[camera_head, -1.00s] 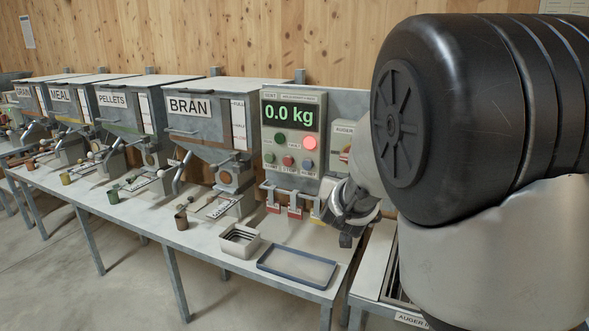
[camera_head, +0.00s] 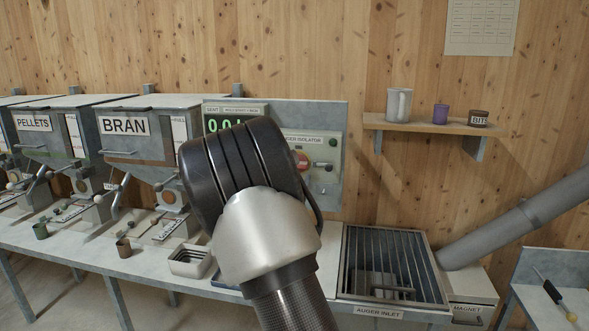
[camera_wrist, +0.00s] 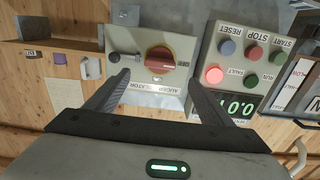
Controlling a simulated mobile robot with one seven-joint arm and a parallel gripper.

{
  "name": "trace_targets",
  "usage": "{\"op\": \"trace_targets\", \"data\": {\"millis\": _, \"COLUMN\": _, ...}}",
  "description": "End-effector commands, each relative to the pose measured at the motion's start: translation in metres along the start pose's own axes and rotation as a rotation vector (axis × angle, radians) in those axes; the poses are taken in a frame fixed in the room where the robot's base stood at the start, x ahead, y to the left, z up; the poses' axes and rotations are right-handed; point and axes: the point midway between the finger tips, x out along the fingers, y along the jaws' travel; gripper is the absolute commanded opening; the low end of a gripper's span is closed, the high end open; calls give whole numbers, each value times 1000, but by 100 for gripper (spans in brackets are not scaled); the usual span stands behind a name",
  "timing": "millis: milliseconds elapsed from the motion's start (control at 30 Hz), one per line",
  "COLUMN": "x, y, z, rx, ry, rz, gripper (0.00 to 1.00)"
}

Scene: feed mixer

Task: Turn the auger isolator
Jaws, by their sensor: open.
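The auger isolator (camera_wrist: 160,60) is a red rotary knob on a pale labelled plate, upside down in the wrist view. In the head view its red knob (camera_head: 302,160) shows just past my arm's edge, on the grey back panel. My gripper (camera_wrist: 157,78) is open and empty. Its two fingers point toward the isolator plate, one on each side of the knob in the picture, and the knob appears beyond the tips. I see no contact. My arm hides the gripper in the head view.
Beside the isolator is the control box (camera_wrist: 240,65) with several buttons and a lit red lamp. A small dark lever (camera_wrist: 120,58) sits on the isolator plate's other side. Below is the barred auger inlet (camera_head: 385,312). A shelf (camera_head: 430,124) with cups is right.

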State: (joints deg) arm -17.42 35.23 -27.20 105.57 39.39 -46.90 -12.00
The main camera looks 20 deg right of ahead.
Motion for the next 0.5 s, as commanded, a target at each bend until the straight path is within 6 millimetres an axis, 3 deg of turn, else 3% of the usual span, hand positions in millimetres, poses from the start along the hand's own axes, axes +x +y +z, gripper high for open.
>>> {"op": "trace_targets", "data": {"millis": 300, "x": 66, "y": 1, "z": 0, "rx": -1, "ry": -1, "rz": 2, "gripper": 75}}
{"op": "trace_targets", "data": {"millis": 500, "x": 89, "y": 1, "z": 0, "rx": 0, "ry": 0, "rz": 1, "gripper": 75}}
